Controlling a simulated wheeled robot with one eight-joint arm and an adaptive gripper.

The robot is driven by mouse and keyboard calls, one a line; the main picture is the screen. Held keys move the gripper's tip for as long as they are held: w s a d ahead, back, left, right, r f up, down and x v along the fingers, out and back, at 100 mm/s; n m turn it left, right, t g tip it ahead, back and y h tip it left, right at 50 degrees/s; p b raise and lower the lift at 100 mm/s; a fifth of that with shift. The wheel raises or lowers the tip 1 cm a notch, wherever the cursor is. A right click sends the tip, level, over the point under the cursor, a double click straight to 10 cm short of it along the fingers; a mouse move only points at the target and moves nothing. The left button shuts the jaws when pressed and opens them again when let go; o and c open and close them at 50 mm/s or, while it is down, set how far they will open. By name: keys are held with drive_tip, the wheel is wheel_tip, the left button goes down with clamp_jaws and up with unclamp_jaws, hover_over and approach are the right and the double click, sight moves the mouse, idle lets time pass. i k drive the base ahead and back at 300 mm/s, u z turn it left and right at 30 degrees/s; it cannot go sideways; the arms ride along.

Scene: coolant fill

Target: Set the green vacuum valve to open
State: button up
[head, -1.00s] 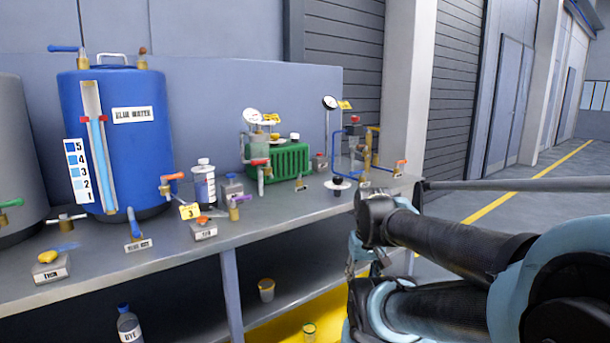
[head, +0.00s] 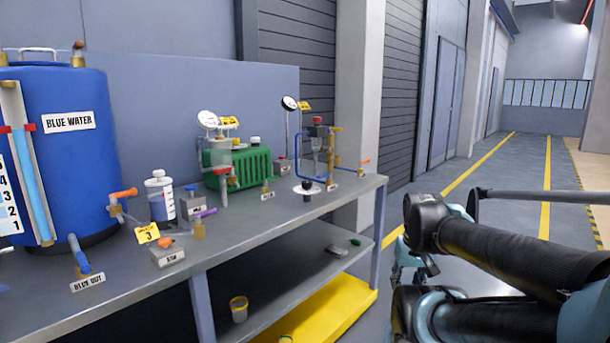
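A green ribbed unit (head: 240,170) stands on the bench towards its far end, with a round gauge (head: 207,118) above it. A valve with a red handle (head: 222,171) is at its front left. A small brass valve (head: 266,187) with a label stands in front of it; its handle colour is too small to tell. I cannot pick out a green valve handle on the bench top. My folded arm is at the lower right, well apart from the bench objects. My gripper (head: 420,264) is partly hidden by my arm, and its fingers are unclear.
The grey bench (head: 130,268) carries a blue water tank (head: 70,150), a bottle (head: 161,198) and several small valves. A second gauge (head: 289,102) and blue piping stand at the far end. A yellow cup (head: 239,308) is on the lower shelf. Open floor lies right.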

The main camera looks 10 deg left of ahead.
sight(265, 181)
drive_tip(key=z, duration=0.1)
drive_tip(key=k, duration=1)
drive_tip(key=u, duration=0.8)
drive_tip(key=i, duration=1)
drive_tip(key=z, duration=0.05)
